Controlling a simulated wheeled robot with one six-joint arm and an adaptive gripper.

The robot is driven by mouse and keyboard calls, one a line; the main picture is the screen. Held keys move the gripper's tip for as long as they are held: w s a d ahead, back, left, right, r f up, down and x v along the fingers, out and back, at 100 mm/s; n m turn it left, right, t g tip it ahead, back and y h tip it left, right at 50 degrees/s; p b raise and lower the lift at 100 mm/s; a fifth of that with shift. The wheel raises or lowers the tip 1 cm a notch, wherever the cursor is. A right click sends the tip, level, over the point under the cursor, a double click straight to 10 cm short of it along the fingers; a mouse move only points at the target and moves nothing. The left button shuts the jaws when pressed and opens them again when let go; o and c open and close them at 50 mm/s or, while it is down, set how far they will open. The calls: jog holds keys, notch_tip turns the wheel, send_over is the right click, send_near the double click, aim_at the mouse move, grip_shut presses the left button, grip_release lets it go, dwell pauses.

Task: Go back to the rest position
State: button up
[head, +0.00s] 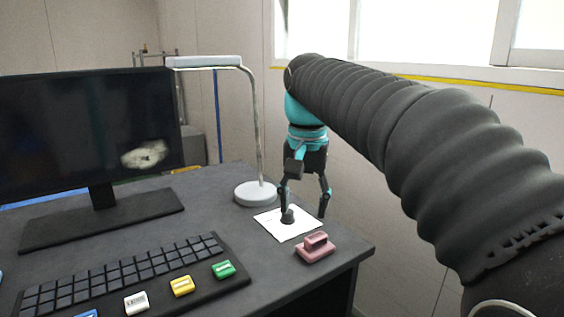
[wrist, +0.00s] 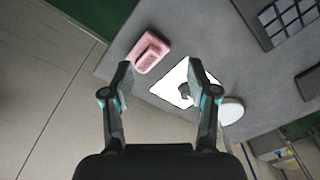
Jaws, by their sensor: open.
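My gripper (head: 305,203) is open above the desk's far right part, its fingers spread over a white sheet (head: 302,226). A small dark knob-like object (head: 287,216) stands on the sheet, by the left finger in the head view. In the wrist view the gripper (wrist: 160,85) is open and empty between its fingertips. The white sheet (wrist: 168,92) and the dark object (wrist: 184,90) lie beyond and below the fingers. A pink block with a raised handle (head: 316,247) sits on the desk near the right edge; it also shows in the wrist view (wrist: 149,52), near the left fingertip.
A lamp with a white base (head: 256,193) stands just left of the sheet, its pole rising beside my arm. A monitor (head: 90,130) and a keyboard (head: 120,272) with coloured blocks, including a green one (head: 223,269), occupy the left. The desk (head: 215,225) ends close to the pink block.

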jog(key=s+d+f+n+t, duration=0.1)
jog(key=s+d+f+t, duration=0.1)
jog(key=s+d+f, duration=0.4)
jog(key=s+d+f+n+t, duration=0.1)
jog(key=s+d+f+t, duration=0.2)
jog(key=s+d+f, duration=0.3)
jog(key=s+f, duration=0.5)
jog(key=s, duration=0.2)
jog(key=shift+n, duration=0.3)
dwell(0.8)
